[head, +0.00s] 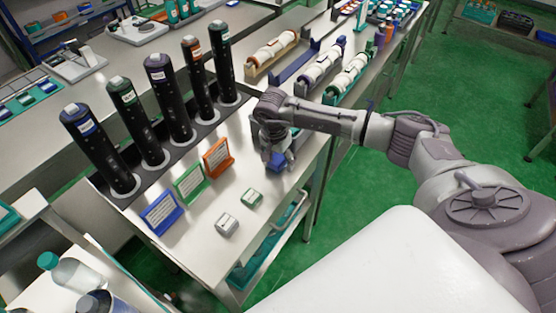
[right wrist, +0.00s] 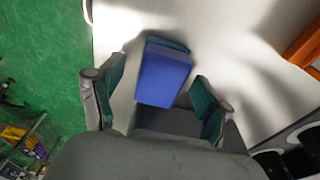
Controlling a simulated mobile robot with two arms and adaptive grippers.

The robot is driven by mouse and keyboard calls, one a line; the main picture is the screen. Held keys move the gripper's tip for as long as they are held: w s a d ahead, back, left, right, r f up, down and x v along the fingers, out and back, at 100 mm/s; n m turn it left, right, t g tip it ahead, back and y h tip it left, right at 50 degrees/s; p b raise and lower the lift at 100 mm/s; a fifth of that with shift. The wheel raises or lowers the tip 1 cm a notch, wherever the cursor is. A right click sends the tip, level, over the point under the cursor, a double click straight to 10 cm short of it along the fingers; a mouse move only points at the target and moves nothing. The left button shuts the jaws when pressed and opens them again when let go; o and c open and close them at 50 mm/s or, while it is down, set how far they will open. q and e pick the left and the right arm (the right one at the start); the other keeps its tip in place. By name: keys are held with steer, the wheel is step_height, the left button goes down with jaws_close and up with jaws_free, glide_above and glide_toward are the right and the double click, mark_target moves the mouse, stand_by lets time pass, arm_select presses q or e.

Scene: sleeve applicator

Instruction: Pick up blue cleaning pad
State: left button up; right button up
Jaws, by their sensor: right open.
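The blue cleaning pad (head: 277,162) is on the steel bench, partly hidden under my right gripper (head: 276,148) in the head view. In the right wrist view the blue pad (right wrist: 163,78) lies between the two teal-lined fingers of my right gripper (right wrist: 160,76). The fingers are spread, with a visible gap on each side of the pad. The pad has a blue top and a darker teal edge. My left gripper is in neither view.
Blue (head: 160,213), green (head: 189,183) and orange (head: 218,157) label stands are to the left. Several tall black cylinders (head: 167,97) stand behind them. The bench's right edge is close to the gripper.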

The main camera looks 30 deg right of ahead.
mark_target(279, 156)
steer(key=c, duration=1)
steer(key=shift+c, duration=1.1)
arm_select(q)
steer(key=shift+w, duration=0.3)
arm_select(e)
steer(key=shift+w+d+r, duration=0.1)
steer(key=shift+r, duration=0.4)
step_height(279, 156, up, 2)
steer(key=shift+r+b, duration=0.25)
steer(key=shift+b, duration=0.6)
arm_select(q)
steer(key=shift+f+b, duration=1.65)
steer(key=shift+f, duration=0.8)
arm_select(e)
steer(key=shift+s+d+r, duration=1.25)
steer(key=shift+s+d, duration=0.05)
steer(key=shift+s, duration=0.2)
steer(key=shift+s+d+r, duration=1.3)
steer(key=shift+s, duration=0.15)
steer(key=shift+s+d+r, duration=1.25)
steer(key=shift+s+d, duration=0.05)
steer(key=shift+s, duration=0.2)
